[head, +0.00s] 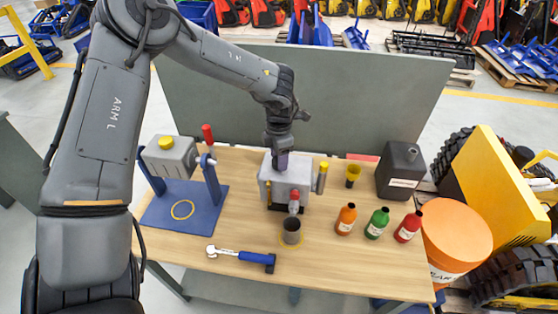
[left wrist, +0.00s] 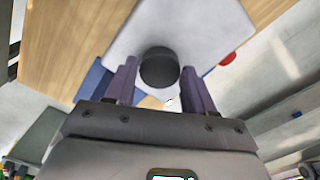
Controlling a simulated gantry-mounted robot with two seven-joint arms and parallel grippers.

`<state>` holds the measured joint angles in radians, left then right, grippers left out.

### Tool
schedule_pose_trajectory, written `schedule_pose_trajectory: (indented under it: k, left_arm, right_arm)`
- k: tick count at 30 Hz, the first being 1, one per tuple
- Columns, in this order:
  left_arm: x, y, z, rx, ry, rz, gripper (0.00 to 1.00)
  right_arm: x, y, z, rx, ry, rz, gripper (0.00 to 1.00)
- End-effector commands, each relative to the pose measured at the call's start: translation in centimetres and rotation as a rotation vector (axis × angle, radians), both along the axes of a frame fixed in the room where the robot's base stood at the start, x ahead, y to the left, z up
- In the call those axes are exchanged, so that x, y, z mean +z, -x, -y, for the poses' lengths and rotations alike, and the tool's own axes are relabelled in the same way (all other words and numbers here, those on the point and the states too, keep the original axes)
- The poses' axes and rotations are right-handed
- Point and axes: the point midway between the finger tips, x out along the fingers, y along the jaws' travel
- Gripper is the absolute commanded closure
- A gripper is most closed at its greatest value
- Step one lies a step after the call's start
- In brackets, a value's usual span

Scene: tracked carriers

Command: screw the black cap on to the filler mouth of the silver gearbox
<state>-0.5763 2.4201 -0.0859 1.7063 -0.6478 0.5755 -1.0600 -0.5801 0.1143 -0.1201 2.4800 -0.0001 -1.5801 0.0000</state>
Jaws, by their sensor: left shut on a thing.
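The silver gearbox (head: 271,184) stands near the middle of the bench, with a red-ended spout (head: 294,198) at its front. My left gripper (head: 280,165) reaches down onto its top. In the left wrist view the black cap (left wrist: 159,67) sits between the two fingers of my left gripper (left wrist: 160,72), against the gearbox's pale top face (left wrist: 205,35). The fingers are shut on the cap. In the head view the gripper hides the cap. The filler mouth is hidden, and I cannot tell whether the threads are engaged. My right gripper is not in view.
A dark cup (head: 291,232) stands before the gearbox, and a blue-handled wrench (head: 240,256) lies at the front. A blue stand (head: 190,212) holds a yellow-capped grey unit (head: 170,158) at left. Several bottles and a black jug (head: 400,171) stand at right. A grey panel (head: 350,95) rises behind.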

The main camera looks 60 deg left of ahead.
Motion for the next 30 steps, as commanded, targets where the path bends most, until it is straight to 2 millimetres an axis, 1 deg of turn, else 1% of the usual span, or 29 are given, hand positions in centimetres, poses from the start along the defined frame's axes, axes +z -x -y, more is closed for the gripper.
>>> schedule_pose_trajectory:
  k: [3, 6, 9, 13, 19, 20, 21, 23, 30]
  left_arm:
    - [0.16, 0.04, 0.00, -0.192, -0.001, -0.002, 0.72]
    - [0.15, 0.00, 0.03, -0.327, -0.001, -0.001, 0.72]
    - [0.10, 0.02, 0.01, -0.415, 0.000, -0.001, 0.72]
    - [0.08, 0.00, 0.03, -0.460, 0.001, 0.000, 0.72]
    - [0.08, -0.01, 0.03, -0.461, 0.001, 0.000, 0.72]
    - [0.08, -0.01, 0.03, -0.461, 0.001, 0.000, 0.43]
    - [0.08, -0.01, 0.03, -0.460, 0.001, 0.000, 0.37]
    - [0.07, -0.02, 0.02, -0.460, 0.001, 0.000, 0.28]
    - [0.03, -0.01, 0.01, -0.459, 0.001, 0.000, 0.28]
  right_arm:
    - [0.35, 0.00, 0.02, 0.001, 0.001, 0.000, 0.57]
    - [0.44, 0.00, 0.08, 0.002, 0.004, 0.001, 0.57]
    - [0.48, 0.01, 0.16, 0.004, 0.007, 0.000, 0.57]
    - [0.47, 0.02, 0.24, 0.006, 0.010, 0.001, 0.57]
    - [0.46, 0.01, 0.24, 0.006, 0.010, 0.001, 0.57]
    - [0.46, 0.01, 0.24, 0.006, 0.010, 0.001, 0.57]
    - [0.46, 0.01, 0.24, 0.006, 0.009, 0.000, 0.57]
    - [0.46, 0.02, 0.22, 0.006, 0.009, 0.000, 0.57]
    - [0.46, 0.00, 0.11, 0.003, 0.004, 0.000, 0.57]
